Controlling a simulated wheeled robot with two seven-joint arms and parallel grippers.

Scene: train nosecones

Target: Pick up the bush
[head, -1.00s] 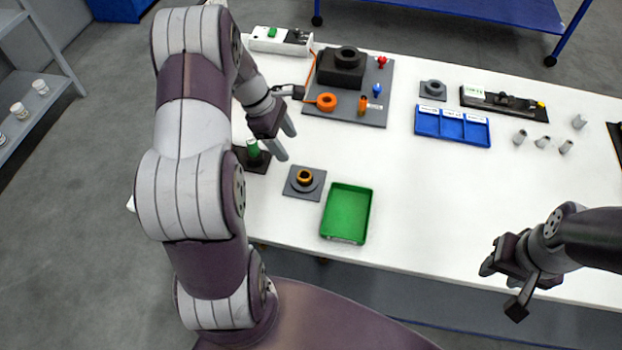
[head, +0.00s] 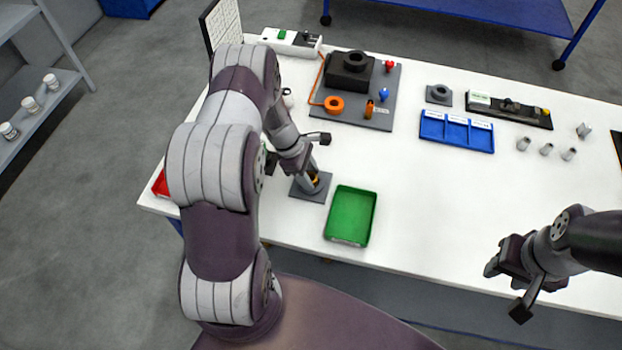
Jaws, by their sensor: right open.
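The bush, a brass-coloured ring (head: 316,181), sits on a dark grey square plate (head: 312,194) left of the green tray. My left gripper (head: 308,179) is down at the bush, with its fingers over and beside it. The fingers partly hide the bush, and I cannot tell whether they touch it or grip it. My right gripper (head: 505,289) is open and empty off the table's front edge at the right.
A green tray (head: 368,236) stands just right of the plate. Behind are a grey board (head: 345,115) with a black block, a blue sectioned tray (head: 455,143) and several small grey parts (head: 546,149). A red tray (head: 161,186) shows behind my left arm. The table's middle right is clear.

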